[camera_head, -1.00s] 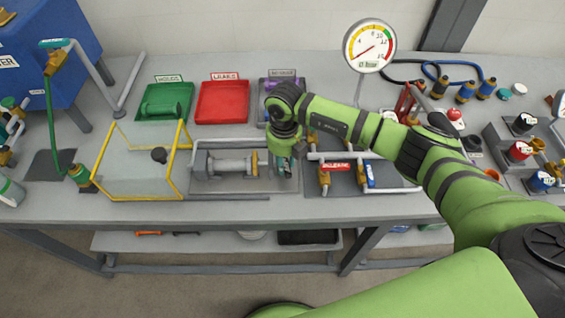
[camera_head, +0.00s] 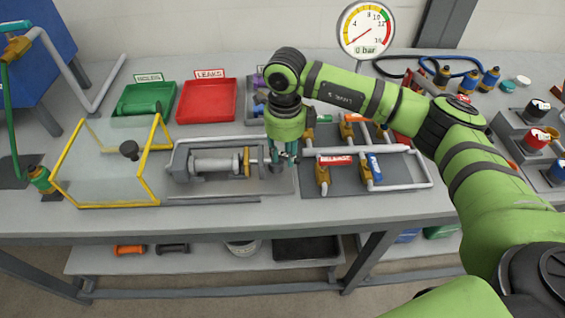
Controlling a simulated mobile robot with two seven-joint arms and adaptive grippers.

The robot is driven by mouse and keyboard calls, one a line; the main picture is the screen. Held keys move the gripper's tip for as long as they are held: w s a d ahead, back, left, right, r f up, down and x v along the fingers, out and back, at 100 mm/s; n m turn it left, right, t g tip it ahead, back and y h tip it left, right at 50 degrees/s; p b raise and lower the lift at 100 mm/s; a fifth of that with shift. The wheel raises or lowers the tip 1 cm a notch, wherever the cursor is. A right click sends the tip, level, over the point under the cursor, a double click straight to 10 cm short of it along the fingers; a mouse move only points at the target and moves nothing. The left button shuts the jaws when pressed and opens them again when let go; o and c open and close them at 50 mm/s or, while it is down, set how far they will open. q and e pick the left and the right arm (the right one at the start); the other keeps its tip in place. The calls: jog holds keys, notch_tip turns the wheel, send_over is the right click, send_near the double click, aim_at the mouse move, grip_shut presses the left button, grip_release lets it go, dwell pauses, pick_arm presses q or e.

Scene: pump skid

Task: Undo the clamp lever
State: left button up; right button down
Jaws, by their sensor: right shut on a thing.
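My right gripper (camera_head: 282,158) points down at the right end of the clamp fixture in the middle of the bench. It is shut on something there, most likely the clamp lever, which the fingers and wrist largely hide. The clamp fixture (camera_head: 180,160) is a grey frame around a grey cylinder (camera_head: 215,165) with a brass ring (camera_head: 246,162) at its right end. A thin rod runs from the ring toward my fingers. My left gripper is not in view.
A clear guard with yellow edges (camera_head: 108,204) stands open left of the fixture. Right of my gripper is a pipe panel with a red release valve (camera_head: 335,160) and a blue valve (camera_head: 374,168). Green (camera_head: 145,98) and red (camera_head: 207,101) trays lie behind. A gauge (camera_head: 365,29) reads near zero.

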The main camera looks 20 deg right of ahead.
aim_at(286, 153)
jog(key=n+b, duration=0.3)
jog(key=shift+w+d+f+n+b, duration=0.1)
jog(key=shift+w+d+n+b, duration=0.2)
jog(key=shift+w+n, duration=0.1)
jog(key=shift+n+b, duration=0.55)
jog(key=shift+n, duration=0.05)
jog(key=shift+r, duration=0.2)
jog(key=c, duration=1.2)
grip_release()
jog(key=shift+c, duration=0.2)
notch_tip(286, 153, up, 12)
